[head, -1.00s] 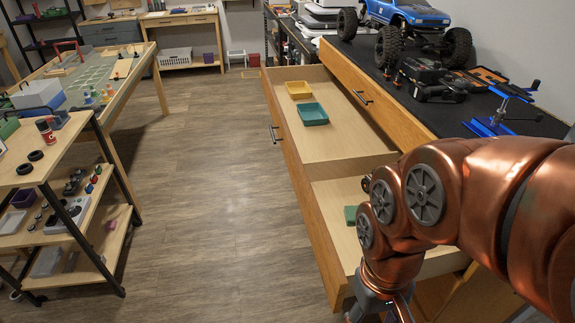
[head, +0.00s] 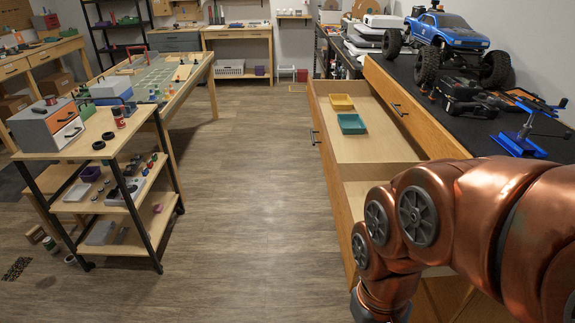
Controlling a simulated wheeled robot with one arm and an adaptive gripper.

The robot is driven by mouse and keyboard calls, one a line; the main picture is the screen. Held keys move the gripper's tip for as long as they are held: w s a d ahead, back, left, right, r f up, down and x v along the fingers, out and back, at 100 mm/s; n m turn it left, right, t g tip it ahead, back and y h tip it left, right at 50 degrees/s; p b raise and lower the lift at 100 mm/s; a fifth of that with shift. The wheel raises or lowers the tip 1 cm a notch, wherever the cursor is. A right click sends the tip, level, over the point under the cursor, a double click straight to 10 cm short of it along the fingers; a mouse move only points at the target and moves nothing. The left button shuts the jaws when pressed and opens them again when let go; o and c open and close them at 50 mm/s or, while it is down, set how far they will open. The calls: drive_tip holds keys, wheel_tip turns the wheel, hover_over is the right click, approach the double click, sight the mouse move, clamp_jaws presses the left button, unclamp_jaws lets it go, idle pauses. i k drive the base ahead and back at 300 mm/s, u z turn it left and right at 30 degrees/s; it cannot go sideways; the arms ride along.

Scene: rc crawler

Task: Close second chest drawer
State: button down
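The wooden chest (head: 525,100) with a black top stands at the right. Its upper drawer front (head: 415,110) sits flush in the chest. Below it, a drawer (head: 375,145) is pulled far out to the left, with a dark handle (head: 315,137) on its outer face. A yellow tray (head: 340,102) and a teal tray (head: 351,124) lie in it. My copper arm covers the drawer's near end. Only a grey sliver of my gripper (head: 364,309) shows at the bottom edge, near the drawer front's near end. Its fingers are out of view, so contact and opening cannot be told.
A blue toy truck (head: 440,42), a black device (head: 467,97) and a blue stand (head: 520,140) are on the chest top. A shelf cart (head: 75,150) and a long table (head: 175,85) stand at the left. The floor (head: 245,200) between is clear.

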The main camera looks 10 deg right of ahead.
sight(353, 164)
drive_tip(key=u, duration=0.6)
drive_tip(key=i, duration=1.05)
drive_tip(key=u, duration=0.2)
